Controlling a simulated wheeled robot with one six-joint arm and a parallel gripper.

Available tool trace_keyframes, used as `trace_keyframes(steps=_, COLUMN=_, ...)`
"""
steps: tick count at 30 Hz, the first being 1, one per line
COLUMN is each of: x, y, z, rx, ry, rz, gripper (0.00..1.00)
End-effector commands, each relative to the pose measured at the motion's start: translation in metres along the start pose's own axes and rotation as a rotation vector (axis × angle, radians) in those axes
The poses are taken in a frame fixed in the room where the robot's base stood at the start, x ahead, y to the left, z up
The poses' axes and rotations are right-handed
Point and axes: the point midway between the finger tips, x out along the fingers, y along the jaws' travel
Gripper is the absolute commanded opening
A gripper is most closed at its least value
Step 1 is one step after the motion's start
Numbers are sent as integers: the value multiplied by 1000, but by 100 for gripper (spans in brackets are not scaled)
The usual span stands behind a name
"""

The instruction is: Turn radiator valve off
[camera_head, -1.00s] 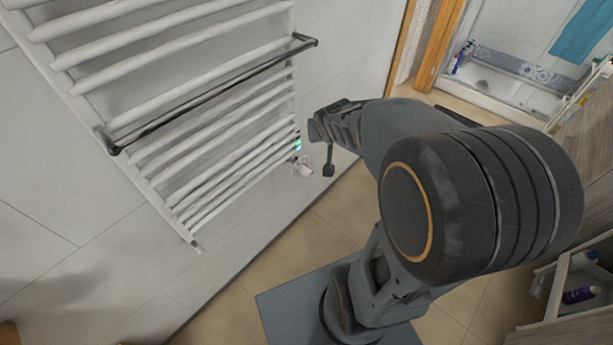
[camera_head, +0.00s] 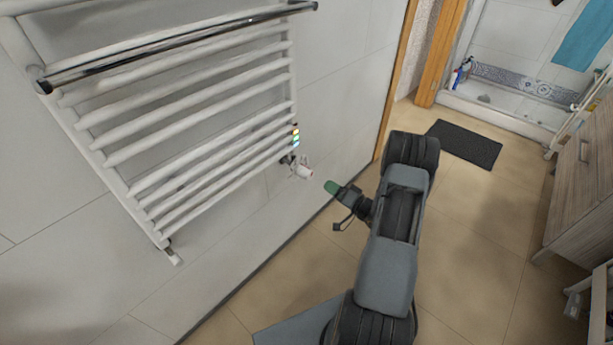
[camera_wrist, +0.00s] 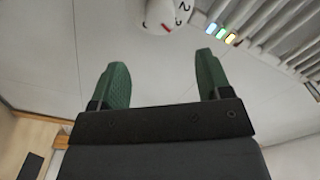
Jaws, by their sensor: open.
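The white radiator valve (camera_head: 304,172) sits at the lower right corner of the white towel radiator (camera_head: 185,130). In the wrist view the valve knob (camera_wrist: 168,14) shows at the top edge, partly cut off, with a "2" and a red mark on it. My gripper (camera_head: 332,188) is just right of and slightly below the valve in the head view, apart from it. In the wrist view my gripper (camera_wrist: 160,78) is open, with its two green fingertips spread and nothing between them. The knob lies beyond the fingertips.
A coloured strip (camera_head: 296,135) is on the radiator just above the valve. A chrome towel bar (camera_head: 180,45) runs across the radiator's front. A dark mat (camera_head: 464,144) lies on the tiled floor, and a wooden cabinet (camera_head: 580,195) stands at the right.

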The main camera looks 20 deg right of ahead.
Motion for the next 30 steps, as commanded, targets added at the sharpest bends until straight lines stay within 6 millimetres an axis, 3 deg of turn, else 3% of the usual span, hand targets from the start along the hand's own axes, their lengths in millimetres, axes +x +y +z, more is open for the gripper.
trace_keyframes(steps=15, x=95, y=0, z=1, rx=-3, ry=-2, rz=-2, gripper=71)
trace_keyframes(steps=22, x=118, y=0, z=1, rx=-2, ry=-2, rz=0, gripper=71)
trace_keyframes(steps=30, x=126, y=-1, z=0, rx=-1, ry=0, rz=0, gripper=71)
